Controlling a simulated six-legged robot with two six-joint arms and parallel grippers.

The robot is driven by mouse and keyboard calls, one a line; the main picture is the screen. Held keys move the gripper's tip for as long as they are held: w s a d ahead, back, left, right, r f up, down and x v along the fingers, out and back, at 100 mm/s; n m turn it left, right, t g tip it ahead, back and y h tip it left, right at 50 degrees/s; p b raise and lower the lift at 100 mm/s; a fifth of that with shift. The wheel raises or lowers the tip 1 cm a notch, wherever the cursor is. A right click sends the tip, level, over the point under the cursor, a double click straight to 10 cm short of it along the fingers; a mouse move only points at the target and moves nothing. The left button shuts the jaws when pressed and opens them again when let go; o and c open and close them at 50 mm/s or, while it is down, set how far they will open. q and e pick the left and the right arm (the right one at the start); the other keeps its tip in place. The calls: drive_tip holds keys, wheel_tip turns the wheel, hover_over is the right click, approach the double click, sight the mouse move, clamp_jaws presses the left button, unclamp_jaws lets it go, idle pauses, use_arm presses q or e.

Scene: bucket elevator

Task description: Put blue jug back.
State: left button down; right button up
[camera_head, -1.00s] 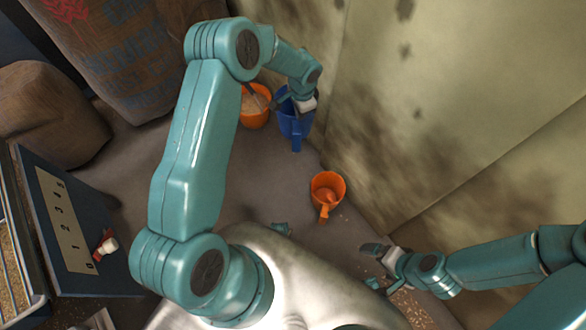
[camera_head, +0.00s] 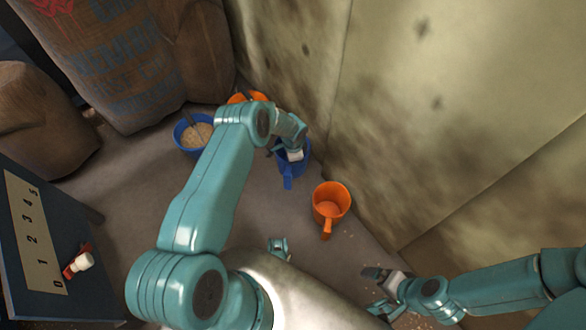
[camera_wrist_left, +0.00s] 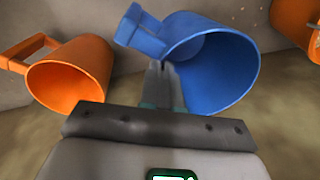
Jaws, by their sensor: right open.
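The blue jug (camera_head: 287,183) is near the middle of the head view, its handle toward me. In the left wrist view the blue jug (camera_wrist_left: 222,70) lies tilted with its mouth toward the camera. My left gripper (camera_head: 290,150) is over it. The wrist view shows the fingers (camera_wrist_left: 163,75) close together at its rim, apparently pinching the wall. Part of the jug is hidden by the arm in the head view. My right gripper (camera_head: 382,290) is open and empty at the lower right, apart from the jugs.
An orange jug (camera_head: 331,203) stands to the right of the blue one, close to the wall (camera_head: 450,110). A blue bucket of grain (camera_head: 180,133) and an orange container (camera_head: 240,99) are near the sacks (camera_head: 120,70). A blue numbered panel (camera_head: 70,220) is at left. Floor between is clear.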

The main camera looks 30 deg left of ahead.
use_arm(q)
wheel_tip(320, 180, down, 6)
drive_tip(key=shift+r+b, duration=0.2)
drive_tip(key=shift+b, duration=0.8)
drive_tip(key=shift+f, duration=0.1)
drive_tip(key=shift+f+b, duration=0.15)
drive_tip(key=shift+b, duration=0.15)
drive_tip(key=c, duration=1.4)
unclamp_jaws()
drive_tip(key=shift+o, duration=0.2)
drive_tip(key=shift+r, duration=0.2)
